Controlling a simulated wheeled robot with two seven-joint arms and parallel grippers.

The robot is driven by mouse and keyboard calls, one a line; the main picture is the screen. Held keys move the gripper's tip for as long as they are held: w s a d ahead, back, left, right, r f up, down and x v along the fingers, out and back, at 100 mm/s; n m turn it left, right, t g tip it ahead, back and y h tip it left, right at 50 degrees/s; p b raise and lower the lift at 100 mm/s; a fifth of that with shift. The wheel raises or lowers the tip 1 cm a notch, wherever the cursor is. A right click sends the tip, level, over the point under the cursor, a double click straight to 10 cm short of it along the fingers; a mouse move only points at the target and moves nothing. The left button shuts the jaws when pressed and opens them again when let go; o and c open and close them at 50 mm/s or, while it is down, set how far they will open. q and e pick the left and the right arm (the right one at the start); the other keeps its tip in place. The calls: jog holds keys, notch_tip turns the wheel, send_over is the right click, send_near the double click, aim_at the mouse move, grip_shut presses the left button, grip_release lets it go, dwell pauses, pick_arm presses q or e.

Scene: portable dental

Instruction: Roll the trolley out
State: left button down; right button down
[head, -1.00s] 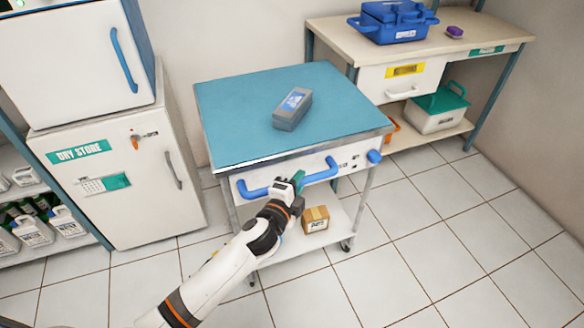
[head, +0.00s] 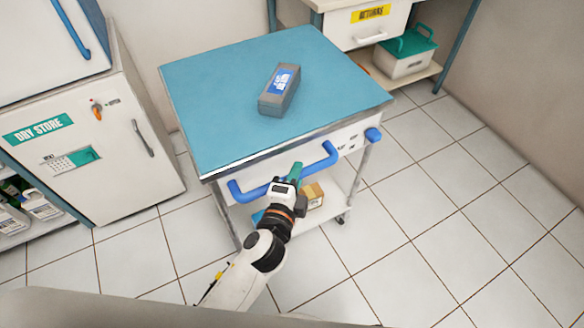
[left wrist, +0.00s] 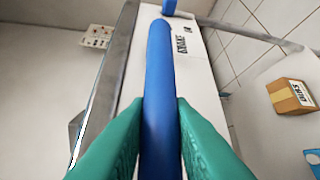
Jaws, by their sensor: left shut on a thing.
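The trolley has a blue top (head: 215,85), a white front panel, a lower shelf (head: 340,183) and a bent blue handle (head: 325,158) along its front. My left gripper (head: 292,176) is at the middle of the handle. In the left wrist view, its green fingers (left wrist: 160,135) are on both sides of the blue bar (left wrist: 160,75), shut on it. A grey box-shaped device with a blue screen (head: 280,88) lies on the trolley top. My right gripper is in neither view.
A cardboard box (head: 312,195) sits on the lower shelf. The white dry store cabinet (head: 85,150) stands close on the left. A bench with a drawer (head: 365,25) and a teal-lidded box (head: 408,52) stands behind right. Tiled floor (head: 440,210) is clear on the right.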

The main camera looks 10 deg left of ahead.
pick_arm(q)
jog(key=shift+s+d+f, duration=0.15)
jog(key=shift+d, duration=0.05)
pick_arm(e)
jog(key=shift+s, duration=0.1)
pick_arm(q)
jog(key=c, duration=1.5)
grip_release()
jog(key=shift+c, duration=0.2)
jog(key=shift+o, duration=1.2)
jog(key=shift+s, duration=0.1)
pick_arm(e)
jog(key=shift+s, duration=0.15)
pick_arm(q)
jog(key=shift+s+a, duration=0.1)
jog(key=b+v, duration=0.1)
jog(key=v, duration=1)
jog(key=shift+s, duration=0.35)
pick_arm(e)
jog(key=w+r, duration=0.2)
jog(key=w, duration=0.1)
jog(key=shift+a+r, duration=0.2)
